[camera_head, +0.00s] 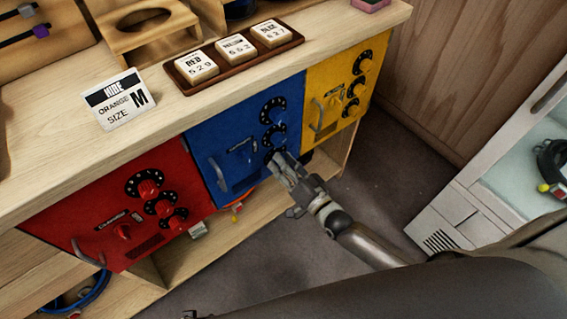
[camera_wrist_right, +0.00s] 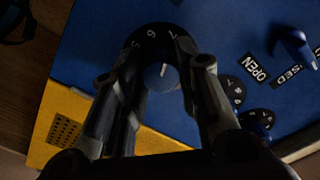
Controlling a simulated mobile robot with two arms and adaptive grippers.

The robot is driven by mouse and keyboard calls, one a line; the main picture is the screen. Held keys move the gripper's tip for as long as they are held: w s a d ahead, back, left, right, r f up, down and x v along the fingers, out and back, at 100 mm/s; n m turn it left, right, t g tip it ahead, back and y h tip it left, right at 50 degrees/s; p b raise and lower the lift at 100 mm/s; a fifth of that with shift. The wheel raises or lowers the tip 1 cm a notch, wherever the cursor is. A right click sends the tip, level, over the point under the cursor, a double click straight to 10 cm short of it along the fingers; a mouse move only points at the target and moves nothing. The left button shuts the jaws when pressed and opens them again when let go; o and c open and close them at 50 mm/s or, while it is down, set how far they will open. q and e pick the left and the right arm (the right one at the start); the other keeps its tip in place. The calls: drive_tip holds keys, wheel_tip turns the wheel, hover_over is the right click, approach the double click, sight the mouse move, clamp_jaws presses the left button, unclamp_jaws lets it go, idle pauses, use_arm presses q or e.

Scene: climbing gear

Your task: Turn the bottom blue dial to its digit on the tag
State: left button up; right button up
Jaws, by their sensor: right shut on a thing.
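The blue locker door (camera_head: 205,150) has a column of dials on its right side. My right gripper (camera_head: 280,165) is at the bottom dial and mostly covers it in the head view. In the right wrist view my right gripper's fingers (camera_wrist_right: 160,62) are closed around the blue knob (camera_wrist_right: 162,78) of that dial. Its black ring (camera_wrist_right: 155,38) shows digits 5, 6 and 7 beyond the fingers. The blue tag (camera_head: 236,48) is the middle of three on a brown tray; its digits are too small to read surely.
A red door (camera_head: 85,215) and a yellow door (camera_head: 325,80) with dials flank the blue one. The wooden counter (camera_head: 190,105) overhangs them and carries the tray (camera_head: 190,86) and a size card (camera_head: 118,100). A white cabinet (camera_head: 455,200) stands at right. Grey floor between is clear.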

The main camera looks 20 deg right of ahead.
drive_tip(key=shift+m, duration=0.5)
drive_tip(key=o, duration=1)
drive_tip(key=shift+s, duration=0.1)
drive_tip(key=v, duration=1.1)
drive_tip(key=shift+s+d, duration=0.15)
drive_tip(key=shift+s, duration=0.25)
